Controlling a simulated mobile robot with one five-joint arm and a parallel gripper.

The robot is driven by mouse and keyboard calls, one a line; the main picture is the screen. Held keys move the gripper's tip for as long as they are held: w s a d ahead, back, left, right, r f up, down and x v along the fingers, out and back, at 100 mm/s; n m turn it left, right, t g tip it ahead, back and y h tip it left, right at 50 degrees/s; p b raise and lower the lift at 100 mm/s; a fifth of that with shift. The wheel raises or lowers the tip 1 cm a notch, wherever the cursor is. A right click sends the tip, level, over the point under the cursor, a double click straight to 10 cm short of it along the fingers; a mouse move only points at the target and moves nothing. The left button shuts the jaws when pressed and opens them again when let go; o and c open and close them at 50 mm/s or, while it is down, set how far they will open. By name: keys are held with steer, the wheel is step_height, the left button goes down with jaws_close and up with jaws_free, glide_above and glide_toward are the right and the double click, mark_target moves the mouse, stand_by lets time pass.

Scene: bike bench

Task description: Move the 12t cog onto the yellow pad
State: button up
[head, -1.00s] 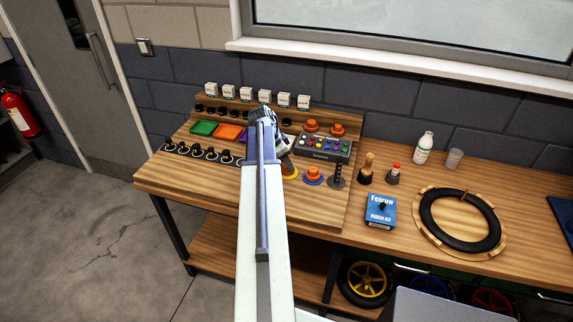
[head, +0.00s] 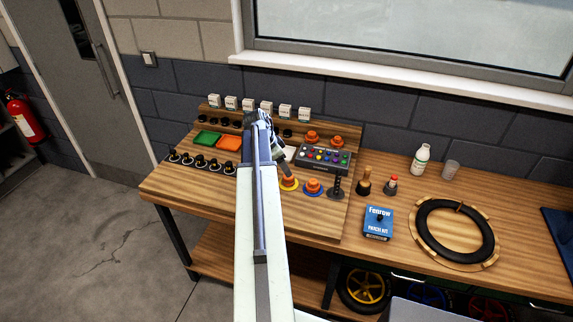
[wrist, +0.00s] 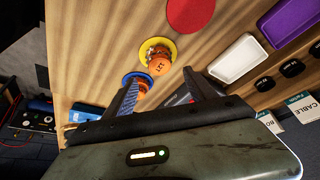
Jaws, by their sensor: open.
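An orange cog (head: 289,184) stands on the yellow pad (wrist: 147,46) at the middle front of the raised wooden board. In the wrist view this orange cog (wrist: 159,66) shows a dark marking on top that I cannot read surely. A second orange cog (head: 312,186) sits on the blue pad (head: 313,195) just to the right; my left finger partly hides it in the wrist view. My gripper (wrist: 160,77) is open and empty, its fingers apart, with the yellow-pad cog seen beyond the gap. In the head view my arm hides most of the gripper.
Two more orange cogs (head: 312,138) stand at the back right, behind a grey box with coloured buttons (head: 323,159). A red pad (wrist: 191,13), a white tray (wrist: 237,59) and a purple tray (wrist: 293,17) lie nearby. A black post (head: 336,185) stands right of the blue pad.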

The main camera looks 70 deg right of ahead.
steer(key=p+v, duration=0.4)
steer(key=v, duration=0.2)
steer(key=shift+w, duration=0.1)
steer(key=w+a+f+n+t+y, duration=0.1)
steer(key=w+a+n, duration=0.6)
steer(key=w+a, duration=0.75)
steer(key=w+a+n+t, duration=0.1)
steer(key=w+a+n, duration=0.6)
steer(key=w+a, duration=0.7)
steer(key=a+n+y, duration=0.2)
steer(key=a+n, duration=1)
steer(key=a, duration=2.3)
steer(key=shift+s+f+t, duration=0.4)
steer(key=shift+s, duration=0.05)
